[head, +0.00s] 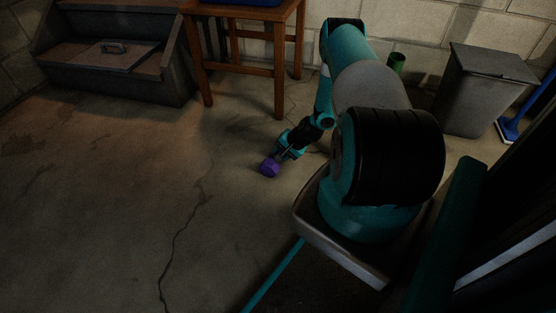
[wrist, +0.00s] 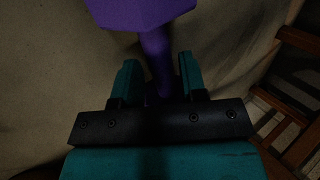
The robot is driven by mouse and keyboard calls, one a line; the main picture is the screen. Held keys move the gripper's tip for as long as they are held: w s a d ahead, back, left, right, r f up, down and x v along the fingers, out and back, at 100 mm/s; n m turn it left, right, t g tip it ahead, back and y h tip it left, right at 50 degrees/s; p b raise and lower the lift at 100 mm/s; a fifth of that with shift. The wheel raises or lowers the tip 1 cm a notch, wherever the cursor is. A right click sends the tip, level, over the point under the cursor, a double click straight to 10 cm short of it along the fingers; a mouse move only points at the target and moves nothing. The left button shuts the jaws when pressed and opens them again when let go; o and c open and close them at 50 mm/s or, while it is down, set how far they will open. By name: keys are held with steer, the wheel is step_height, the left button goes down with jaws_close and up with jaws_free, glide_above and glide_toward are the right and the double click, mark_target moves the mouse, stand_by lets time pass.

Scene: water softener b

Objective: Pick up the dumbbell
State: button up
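The purple dumbbell (head: 270,168) is low at the floor in the head view, at the tip of my gripper (head: 287,150). In the wrist view, one faceted end of the dumbbell (wrist: 140,12) is at the top edge. Its handle (wrist: 156,60) runs down between the two teal fingers of my gripper (wrist: 158,80). The fingers are apart, with a narrow gap showing on each side of the handle. The dumbbell's other end is hidden behind the gripper. I cannot tell whether the dumbbell touches the floor.
A wooden table (head: 240,12) stands behind the gripper, with grey steps (head: 120,65) at the back left. A lidded grey bin (head: 487,90), a green cylinder (head: 397,63) and a blue broom-like tool (head: 512,128) are at the right. The cracked floor at left is clear.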

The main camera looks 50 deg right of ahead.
steer(key=shift+x, duration=0.8)
steer(key=shift+c, duration=0.2)
steer(key=shift+s, duration=0.1)
jaws_close()
steer(key=shift+r, duration=0.1)
